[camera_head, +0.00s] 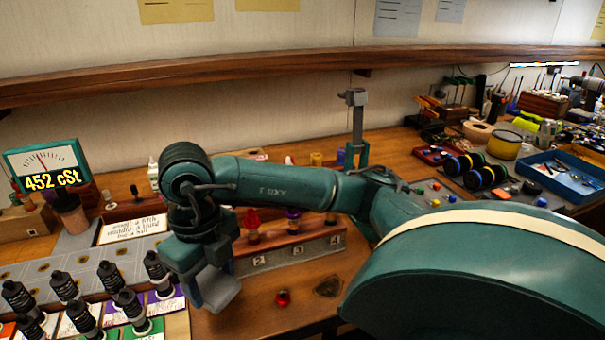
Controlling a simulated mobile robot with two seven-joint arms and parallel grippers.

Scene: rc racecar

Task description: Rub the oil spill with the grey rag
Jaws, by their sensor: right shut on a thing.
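My right arm reaches in from the right, and its gripper (203,283) points down over the bench, left of centre. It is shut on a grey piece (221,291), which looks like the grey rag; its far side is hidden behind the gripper. The oil spill (328,287) looks like a small dark brown patch on the wooden bench top, right of the gripper and apart from it. My left gripper is not in view.
A red cap (283,298) lies between the gripper and the dark patch. A numbered rack (290,254) with coloured bottles stands behind. Several black shock absorbers (65,287) stand at the left. A gauge (44,168) reads 452 cSt. A blue tray (560,178) is at the right.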

